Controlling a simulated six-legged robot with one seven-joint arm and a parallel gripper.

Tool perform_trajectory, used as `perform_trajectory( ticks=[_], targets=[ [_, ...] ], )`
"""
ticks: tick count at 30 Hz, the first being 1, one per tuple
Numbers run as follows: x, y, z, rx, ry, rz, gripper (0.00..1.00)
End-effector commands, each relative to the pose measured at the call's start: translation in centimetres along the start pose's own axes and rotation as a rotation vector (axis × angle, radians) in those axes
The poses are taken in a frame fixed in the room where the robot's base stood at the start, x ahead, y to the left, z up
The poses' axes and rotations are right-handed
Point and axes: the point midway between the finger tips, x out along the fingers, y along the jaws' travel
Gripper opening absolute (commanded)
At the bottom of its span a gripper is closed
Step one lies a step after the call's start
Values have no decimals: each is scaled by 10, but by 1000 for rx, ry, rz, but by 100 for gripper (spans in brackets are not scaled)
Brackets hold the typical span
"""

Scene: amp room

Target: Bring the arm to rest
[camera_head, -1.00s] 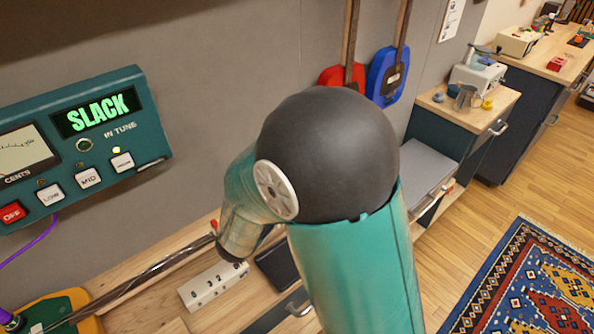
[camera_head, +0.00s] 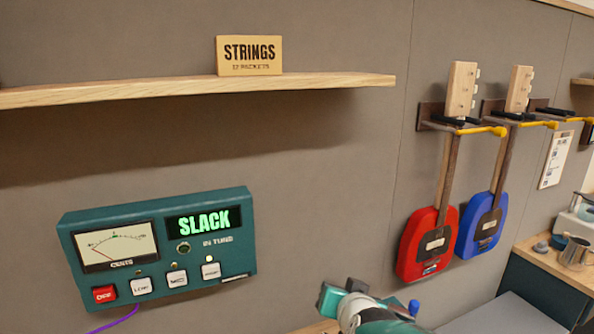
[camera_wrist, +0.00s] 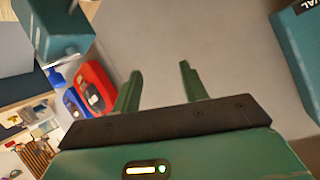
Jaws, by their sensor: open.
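My gripper (camera_wrist: 160,76) shows in the wrist view with its two green fingers standing apart and nothing between them. Behind the fingers is a plain grey wall. In the head view, part of my arm shows low in the picture, right of the wall tuner and below the guitars. The lower part of the arm is cut off by the frame edge, and I cannot make out the fingers there.
A teal tuner (camera_head: 150,262) on the wall reads SLACK. A shelf (camera_head: 120,92) holds a STRINGS sign (camera_head: 249,55). A red guitar (camera_head: 425,258) and a blue guitar (camera_head: 478,238) hang at right. A metal jug (camera_head: 575,252) stands on a counter.

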Motion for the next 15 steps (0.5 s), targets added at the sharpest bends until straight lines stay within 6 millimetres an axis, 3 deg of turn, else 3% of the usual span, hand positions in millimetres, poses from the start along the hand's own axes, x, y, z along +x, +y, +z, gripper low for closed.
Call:
perform_trajectory(
  ticks=[5, 12, 15],
  targets=[
    [-54, 7, 17, -112, -189, -39, 43],
    [-134, 50, 51, -247, -450, 71, 43],
    [-159, 68, 61, -274, -526, 134, 43]
  ],
)
